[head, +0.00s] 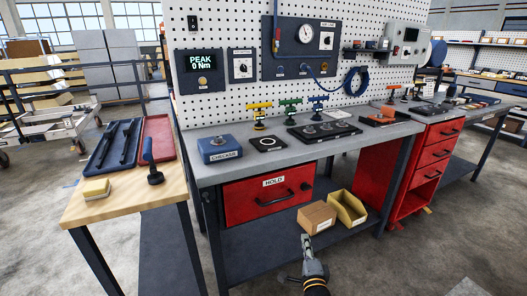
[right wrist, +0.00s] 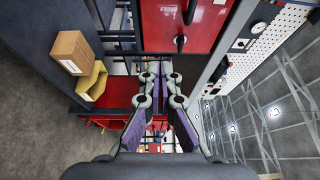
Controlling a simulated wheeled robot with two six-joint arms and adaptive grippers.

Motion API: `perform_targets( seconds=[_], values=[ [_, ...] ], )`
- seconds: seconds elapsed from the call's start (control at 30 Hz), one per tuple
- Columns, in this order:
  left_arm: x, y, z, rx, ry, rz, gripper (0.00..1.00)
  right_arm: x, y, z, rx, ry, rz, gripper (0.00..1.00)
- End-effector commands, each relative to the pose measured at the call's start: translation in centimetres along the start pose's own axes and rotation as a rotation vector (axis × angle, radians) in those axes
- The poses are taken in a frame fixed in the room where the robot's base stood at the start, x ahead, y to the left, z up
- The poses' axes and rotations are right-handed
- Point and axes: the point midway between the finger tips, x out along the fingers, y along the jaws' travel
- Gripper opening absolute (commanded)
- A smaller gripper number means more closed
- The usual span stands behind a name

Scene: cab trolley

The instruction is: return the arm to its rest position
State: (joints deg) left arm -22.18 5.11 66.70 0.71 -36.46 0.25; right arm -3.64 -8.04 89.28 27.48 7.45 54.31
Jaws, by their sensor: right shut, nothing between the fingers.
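My right gripper (head: 305,238) is at the bottom middle of the head view, in front of the workbench's lower shelf and below the red HOLD drawer (head: 268,193). It is shut and empty. In the right wrist view its fingers (right wrist: 157,68) come together at the middle, with nothing between them. My left gripper is in neither view.
A cardboard box (head: 317,217) and a yellow bin (head: 346,208) sit on the lower shelf, close beyond my right gripper. The grey workbench top (head: 215,178) overhangs them. A wooden side table (head: 120,213) stands at left. The floor at lower right is clear.

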Motion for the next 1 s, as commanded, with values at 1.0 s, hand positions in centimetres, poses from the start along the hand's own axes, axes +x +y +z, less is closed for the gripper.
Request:
perform_targets(
  seconds=[1.0],
  values=[
    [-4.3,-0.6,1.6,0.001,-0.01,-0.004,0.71,-42.2,35.5,-11.9,-1.381,-1.179,1.132,0.0]
  ],
)
